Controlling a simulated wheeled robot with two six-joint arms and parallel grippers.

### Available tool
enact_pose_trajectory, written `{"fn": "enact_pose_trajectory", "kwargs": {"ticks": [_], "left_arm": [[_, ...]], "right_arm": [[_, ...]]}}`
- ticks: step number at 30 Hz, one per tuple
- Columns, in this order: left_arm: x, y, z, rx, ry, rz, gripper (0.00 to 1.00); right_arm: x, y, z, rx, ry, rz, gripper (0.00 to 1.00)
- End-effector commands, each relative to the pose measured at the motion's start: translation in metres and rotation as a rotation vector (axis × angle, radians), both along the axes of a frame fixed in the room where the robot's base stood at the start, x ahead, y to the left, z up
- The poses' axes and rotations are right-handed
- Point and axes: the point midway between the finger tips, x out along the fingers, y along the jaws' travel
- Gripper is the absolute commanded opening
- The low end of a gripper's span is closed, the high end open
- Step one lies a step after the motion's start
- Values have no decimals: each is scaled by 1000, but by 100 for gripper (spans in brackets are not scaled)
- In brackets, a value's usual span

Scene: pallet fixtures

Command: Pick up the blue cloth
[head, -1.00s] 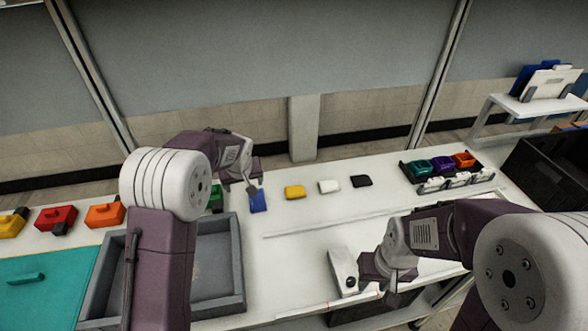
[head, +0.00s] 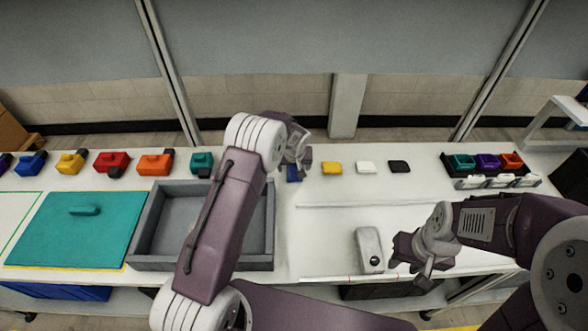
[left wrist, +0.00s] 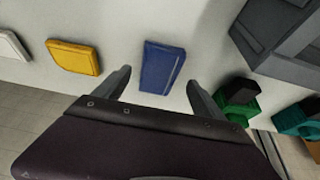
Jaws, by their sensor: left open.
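The blue cloth (left wrist: 162,67), a small folded rectangle, lies flat on the white table. In the left wrist view it lies just ahead of and between the two spread fingers of my left gripper (left wrist: 160,78). In the head view the cloth (head: 293,174) is partly hidden by my left gripper (head: 304,166), which is over its right side. My left gripper is open and empty; I cannot tell its exact height. My right gripper (head: 424,266) is over the table's front right, beside a grey-white device; its jaws are unclear.
Yellow (head: 332,168), white (head: 366,167) and black (head: 399,166) cloths lie in a row to the right. The grey-white device (head: 369,249) stands near my right gripper. A green block (left wrist: 238,96) is close to my left gripper.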

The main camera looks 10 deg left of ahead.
Motion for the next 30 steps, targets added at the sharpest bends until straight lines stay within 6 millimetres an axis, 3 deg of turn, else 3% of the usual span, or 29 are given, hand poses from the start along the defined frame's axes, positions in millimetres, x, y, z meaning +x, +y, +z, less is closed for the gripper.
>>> {"fn": "enact_pose_trajectory", "kwargs": {"ticks": [5,22,23,27,30], "left_arm": [[7,2,-16,-1,-1,0,80],[7,1,-19,0,-2,0,80],[7,1,-18,0,-2,0,77],[7,1,-18,-1,-1,0,38],[7,1,-18,-1,-1,0,14]], "right_arm": [[0,0,3,0,0,0,36],[0,0,-2,0,0,0,36],[0,0,-2,0,0,0,36],[0,0,-1,0,0,0,36],[0,0,-1,0,0,0,36]]}}
